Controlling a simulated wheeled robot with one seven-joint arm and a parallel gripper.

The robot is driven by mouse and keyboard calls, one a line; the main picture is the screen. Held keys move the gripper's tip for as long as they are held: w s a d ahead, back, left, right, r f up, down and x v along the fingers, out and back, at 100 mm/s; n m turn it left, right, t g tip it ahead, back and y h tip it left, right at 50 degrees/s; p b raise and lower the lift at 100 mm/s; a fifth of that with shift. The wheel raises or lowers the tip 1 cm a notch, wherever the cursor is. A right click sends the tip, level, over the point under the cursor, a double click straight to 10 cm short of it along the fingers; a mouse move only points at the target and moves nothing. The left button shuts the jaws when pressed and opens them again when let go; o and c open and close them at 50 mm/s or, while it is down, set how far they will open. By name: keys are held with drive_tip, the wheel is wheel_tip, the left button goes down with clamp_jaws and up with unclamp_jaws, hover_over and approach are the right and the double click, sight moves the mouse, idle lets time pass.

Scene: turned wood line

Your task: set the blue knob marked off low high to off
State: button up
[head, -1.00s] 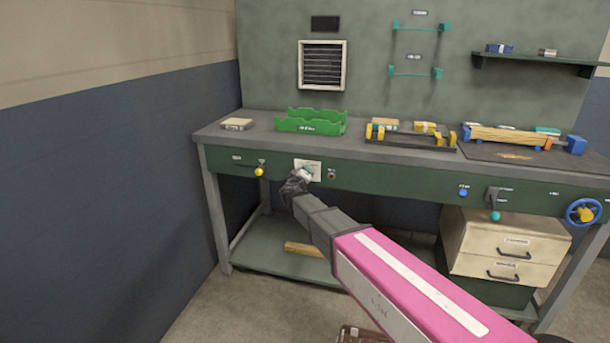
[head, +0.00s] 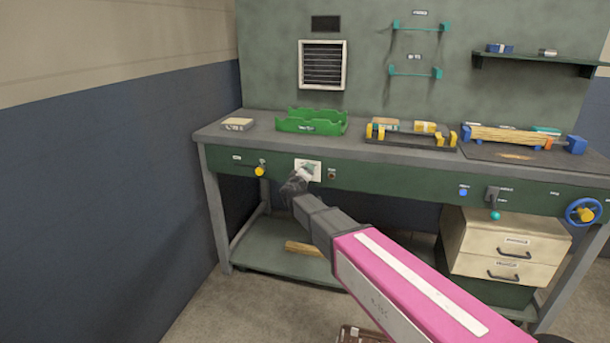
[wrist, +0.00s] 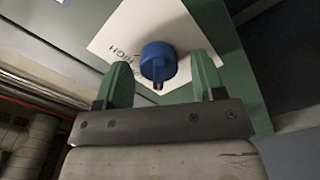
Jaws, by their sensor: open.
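The blue knob (wrist: 158,62) sits on a white plate (wrist: 130,38) in the wrist view, with the word HIGH readable on the plate's left part. A pale mark shows on the knob's lower end. My gripper (wrist: 163,80) is open, with one green finger on each side of the knob and a gap on both sides. In the head view the white plate (head: 314,166) is on the green front panel of the bench, and my gripper (head: 297,180) is in front of it. The knob is mostly hidden there, and the off and low marks cannot be read.
Along the same panel are a yellow-ended lever (head: 259,171), a small red-brown button (head: 332,174), a blue button (head: 463,192), a teal-ended lever (head: 494,214) and a blue handwheel (head: 583,211). A green tray (head: 312,122) stands on the bench above. A cream drawer unit (head: 508,248) stands below right.

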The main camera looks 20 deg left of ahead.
drive_tip(key=shift+s, duration=0.1)
drive_tip(key=s, duration=1)
drive_tip(key=shift+s, duration=0.3)
drive_tip(key=w+d+f+m+g+h, duration=0.1)
drive_tip(key=d+f+m+g+h, duration=0.35)
drive_tip(key=d, duration=1.05)
drive_tip(key=d+f+m+g+h, duration=0.25)
drive_tip(key=d+f+g, duration=0.35)
drive_tip(key=d, duration=1)
drive_tip(key=s+d+f+m+g+y, duration=0.2)
drive_tip(key=s+d+f+g+y, duration=0.1)
drive_tip(key=s+d, duration=0.4)
drive_tip(key=s+d+f+m+g+y, duration=0.2)
drive_tip(key=s+d+f+g+y, duration=0.2)
drive_tip(key=d, duration=0.6)
drive_tip(key=s+f, duration=0.2)
drive_tip(key=s, duration=0.1)
drive_tip(key=shift+s+d+f+m, duration=0.15)
drive_tip(key=shift+s+m, duration=0.05)
drive_tip(key=shift+m, duration=0.2)
